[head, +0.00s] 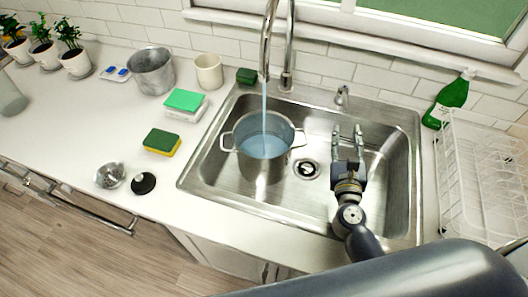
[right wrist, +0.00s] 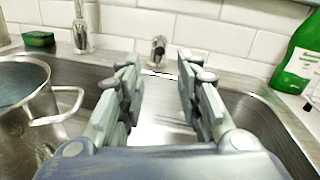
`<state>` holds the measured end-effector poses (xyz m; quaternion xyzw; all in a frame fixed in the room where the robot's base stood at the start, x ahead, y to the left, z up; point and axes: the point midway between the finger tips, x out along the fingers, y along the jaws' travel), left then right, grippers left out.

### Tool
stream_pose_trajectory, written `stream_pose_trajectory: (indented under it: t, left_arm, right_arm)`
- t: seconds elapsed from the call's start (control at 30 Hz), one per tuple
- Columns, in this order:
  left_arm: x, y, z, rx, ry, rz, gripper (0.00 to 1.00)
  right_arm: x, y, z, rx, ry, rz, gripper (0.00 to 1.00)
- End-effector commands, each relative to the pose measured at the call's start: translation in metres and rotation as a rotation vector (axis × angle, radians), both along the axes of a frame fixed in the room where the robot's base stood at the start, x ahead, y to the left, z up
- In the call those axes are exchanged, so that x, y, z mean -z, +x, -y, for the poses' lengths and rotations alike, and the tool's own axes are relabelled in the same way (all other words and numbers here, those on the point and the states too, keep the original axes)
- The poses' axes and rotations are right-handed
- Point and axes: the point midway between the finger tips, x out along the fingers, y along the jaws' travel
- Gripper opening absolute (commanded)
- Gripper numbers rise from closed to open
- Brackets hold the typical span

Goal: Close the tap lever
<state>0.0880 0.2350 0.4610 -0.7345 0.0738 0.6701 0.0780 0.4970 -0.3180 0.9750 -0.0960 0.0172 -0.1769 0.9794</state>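The tap lever (head: 341,95) is a small metal handle on the sink's back ledge, right of the tall tap (head: 287,60). It also shows in the right wrist view (right wrist: 158,50), between and beyond my fingertips. Water runs from the spout into a metal pot (head: 279,163) in the sink. My right gripper (head: 348,130) is open and empty over the right part of the basin, in front of the lever and apart from it. It also shows in the right wrist view (right wrist: 158,68). My left gripper is not in view.
The two-handled pot stands left of my right gripper. A green bottle (head: 451,98) and a white dish rack (head: 480,180) are to the right. Sponges, a bucket (head: 152,72) and a mug (head: 208,71) sit on the left counter. A tiled wall rises behind the sink.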

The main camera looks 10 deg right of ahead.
Motion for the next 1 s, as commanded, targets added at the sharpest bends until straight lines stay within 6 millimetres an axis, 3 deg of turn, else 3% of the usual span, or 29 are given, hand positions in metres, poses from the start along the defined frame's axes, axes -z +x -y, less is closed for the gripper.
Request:
stream_pose_trajectory:
  t: [0.13,0.27,0.47,0.57,0.8,1.0]
  left_arm:
    - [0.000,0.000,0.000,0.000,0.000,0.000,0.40]
    - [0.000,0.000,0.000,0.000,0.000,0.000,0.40]
    - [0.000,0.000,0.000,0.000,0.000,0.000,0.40]
    - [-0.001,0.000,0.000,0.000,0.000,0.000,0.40]
    - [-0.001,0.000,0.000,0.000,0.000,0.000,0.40]
    - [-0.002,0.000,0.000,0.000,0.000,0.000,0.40]
  right_arm:
    - [0.000,0.000,0.000,0.000,0.000,0.000,0.30]
    - [0.000,0.000,0.000,0.000,0.000,0.000,0.01]
    - [-0.001,-0.002,0.007,-0.009,-0.074,-0.021,0.00]
    - [-0.004,-0.007,0.022,-0.035,-0.260,-0.074,0.00]
    - [-0.016,-0.022,0.068,-0.138,-0.963,-0.268,0.00]
    - [-0.021,-0.032,0.092,-0.206,-1.391,-0.376,0.00]
